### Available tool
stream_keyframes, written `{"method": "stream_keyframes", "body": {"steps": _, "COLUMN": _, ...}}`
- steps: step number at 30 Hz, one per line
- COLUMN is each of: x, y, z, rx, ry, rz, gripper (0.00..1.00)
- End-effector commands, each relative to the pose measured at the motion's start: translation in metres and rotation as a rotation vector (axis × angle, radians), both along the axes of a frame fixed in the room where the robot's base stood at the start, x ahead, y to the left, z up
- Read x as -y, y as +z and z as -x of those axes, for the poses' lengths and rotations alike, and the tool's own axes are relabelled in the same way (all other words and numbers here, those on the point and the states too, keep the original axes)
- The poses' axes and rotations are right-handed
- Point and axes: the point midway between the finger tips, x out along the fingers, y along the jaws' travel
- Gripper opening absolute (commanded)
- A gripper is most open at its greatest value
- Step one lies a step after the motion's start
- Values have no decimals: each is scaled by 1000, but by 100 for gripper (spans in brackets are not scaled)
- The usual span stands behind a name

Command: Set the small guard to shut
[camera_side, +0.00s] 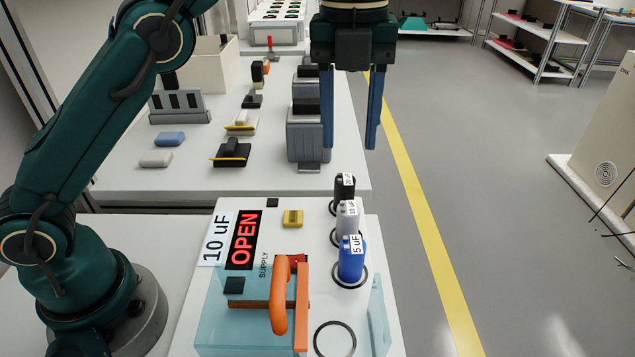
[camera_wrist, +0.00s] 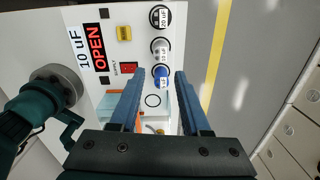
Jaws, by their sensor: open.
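My gripper (camera_side: 350,147) hangs above and behind the white panel in the side view, its two blue fingers apart and nothing between them. In the wrist view the open gripper (camera_wrist: 160,76) points down over the panel, touching nothing. A clear teal cover (camera_side: 225,335) stands at the panel's near left; a narrow clear pane (camera_side: 378,315) stands at its near right. I cannot tell whether these are one guard, or which is the small guard. An orange handle (camera_side: 280,300) rises at the cover. The fingers partly hide this area in the wrist view.
Black, grey and blue labelled cylinders (camera_side: 351,258) stand in a row along the panel's right side, near an empty ring (camera_side: 335,340). A red OPEN sign (camera_side: 244,240), a yellow block (camera_side: 292,218) and a red switch (camera_wrist: 128,68) are on the panel. Another bench (camera_side: 200,185) holds devices behind.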

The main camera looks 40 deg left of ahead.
Motion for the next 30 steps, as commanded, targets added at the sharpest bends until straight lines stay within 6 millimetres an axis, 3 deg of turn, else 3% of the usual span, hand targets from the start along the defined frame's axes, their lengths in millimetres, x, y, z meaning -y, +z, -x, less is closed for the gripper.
{"method": "stream_keyframes", "body": {"steps": 7, "x": 8, "y": -12, "z": -1, "rx": -29, "ry": -162, "rz": -12, "gripper": 47}}
{"method": "stream_keyframes", "body": {"steps": 23, "x": 7, "y": -31, "z": -1, "rx": -31, "ry": -158, "rz": -12, "gripper": 47}}
{"method": "stream_keyframes", "body": {"steps": 30, "x": 7, "y": -54, "z": 0, "rx": -33, "ry": -158, "rz": -13, "gripper": 47}}
